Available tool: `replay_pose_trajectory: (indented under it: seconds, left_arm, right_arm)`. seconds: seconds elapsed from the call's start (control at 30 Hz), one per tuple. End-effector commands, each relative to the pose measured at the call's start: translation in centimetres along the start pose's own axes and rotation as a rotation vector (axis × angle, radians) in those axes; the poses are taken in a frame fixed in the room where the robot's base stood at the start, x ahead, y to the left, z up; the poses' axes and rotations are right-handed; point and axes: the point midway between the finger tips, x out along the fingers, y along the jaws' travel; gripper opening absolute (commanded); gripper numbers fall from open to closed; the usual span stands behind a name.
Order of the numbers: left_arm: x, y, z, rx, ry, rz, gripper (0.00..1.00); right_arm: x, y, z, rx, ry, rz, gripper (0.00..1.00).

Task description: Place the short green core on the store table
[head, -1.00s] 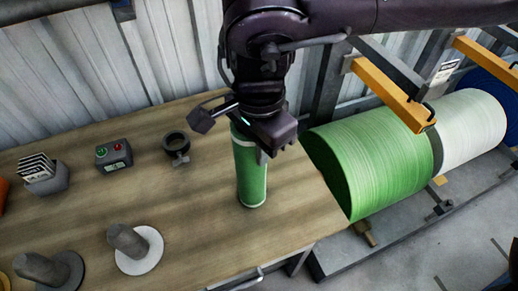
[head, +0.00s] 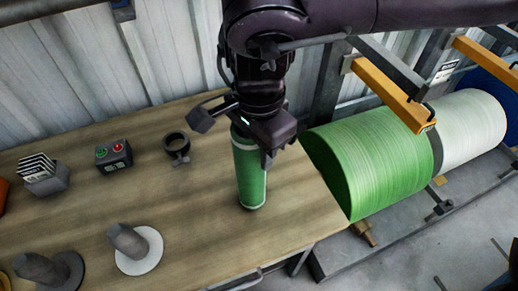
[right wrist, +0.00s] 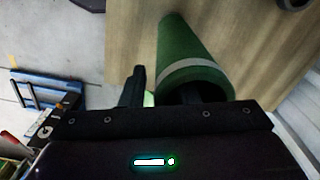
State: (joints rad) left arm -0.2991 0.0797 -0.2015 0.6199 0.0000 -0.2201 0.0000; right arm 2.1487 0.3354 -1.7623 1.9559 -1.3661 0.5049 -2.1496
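The short green core (head: 250,175), a green tube with pale bands near its ends, stands upright on the wooden table (head: 310,205), which I take as the store table. My right gripper (head: 250,140) is at the top of the core and partly hides it. One dark finger shows just right of the core, with a small gap. In the right wrist view the core (right wrist: 185,45) extends away from the gripper (right wrist: 172,90). The fingers are apart there, one left of the core and one over its dark open end. My left gripper is out of view.
A button box (head: 114,154), a dark ring clamp (head: 176,147), a card holder (head: 45,175) and two spindles, one on a white disc (head: 135,250), stand left on the table. Large green (head: 380,160) and white (head: 470,118) rolls lie right, beyond the table edge. The table's front right is clear.

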Motion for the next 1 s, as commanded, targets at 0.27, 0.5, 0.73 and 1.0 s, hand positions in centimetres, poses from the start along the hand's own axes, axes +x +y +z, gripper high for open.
replay_pose_trajectory:
  seconds: [0.27,0.5,0.73,1.0]
  left_arm:
    - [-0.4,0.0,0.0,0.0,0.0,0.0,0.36]
    - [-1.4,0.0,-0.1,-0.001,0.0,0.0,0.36]
    - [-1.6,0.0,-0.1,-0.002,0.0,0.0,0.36]
    - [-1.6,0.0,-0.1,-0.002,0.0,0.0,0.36]
  right_arm:
    - [-5.9,-0.1,0.0,0.001,0.0,-0.004,0.28]
    - [-10.2,-0.1,-0.1,0.002,0.002,-0.002,0.28]
    - [-11.3,0.0,0.0,0.001,-0.001,0.001,0.28]
    - [-11.3,0.0,0.0,0.001,-0.001,0.001,0.28]
